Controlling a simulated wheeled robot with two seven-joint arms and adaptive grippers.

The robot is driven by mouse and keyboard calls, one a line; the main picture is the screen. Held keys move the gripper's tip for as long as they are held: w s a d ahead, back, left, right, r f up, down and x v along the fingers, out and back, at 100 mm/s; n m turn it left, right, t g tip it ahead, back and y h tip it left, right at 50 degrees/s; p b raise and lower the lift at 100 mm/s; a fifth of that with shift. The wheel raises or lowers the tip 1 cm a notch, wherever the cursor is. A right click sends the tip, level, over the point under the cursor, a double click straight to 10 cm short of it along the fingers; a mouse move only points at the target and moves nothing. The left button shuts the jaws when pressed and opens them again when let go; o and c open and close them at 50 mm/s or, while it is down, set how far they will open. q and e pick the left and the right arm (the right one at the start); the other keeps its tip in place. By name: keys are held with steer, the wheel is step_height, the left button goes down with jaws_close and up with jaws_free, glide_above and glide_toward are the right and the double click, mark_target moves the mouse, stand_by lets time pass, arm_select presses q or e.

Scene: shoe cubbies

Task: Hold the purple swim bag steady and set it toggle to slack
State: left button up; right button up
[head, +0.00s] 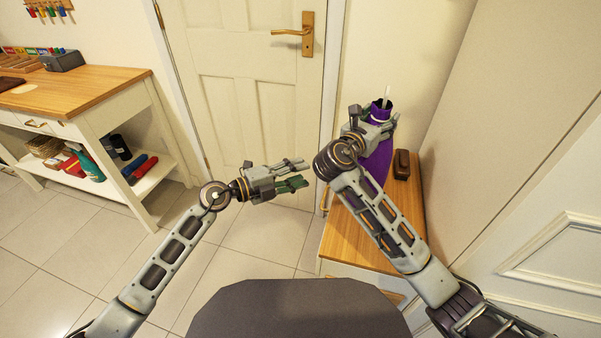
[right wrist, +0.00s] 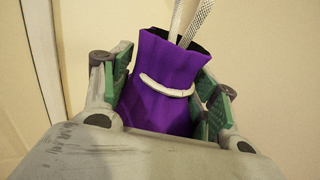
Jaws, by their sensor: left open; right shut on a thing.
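The purple swim bag (head: 379,160) stands upright on the wooden top of a low cabinet, partly hidden behind my right gripper. My right gripper (head: 378,125) is shut around the bag's upper part. In the right wrist view the bag (right wrist: 158,95) sits between the two green-padded fingers (right wrist: 165,92). A white cord band circles its neck, and two pale cord strands (right wrist: 190,18) rise from its dark mouth. I cannot make out the toggle. My left gripper (head: 295,173) is open and empty, left of the bag in front of the door, its fingers pointing right.
A dark brown brush-like block (head: 402,164) lies on the cabinet top (head: 350,236) right of the bag. A wall stands close on the right. A workbench (head: 95,85) with shelf items is at left. The floor before the door (head: 250,75) is clear.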

steer(key=o, duration=1.5)
steer(key=shift+c, duration=0.2)
steer(key=v, duration=1.2)
steer(key=shift+s, duration=0.1)
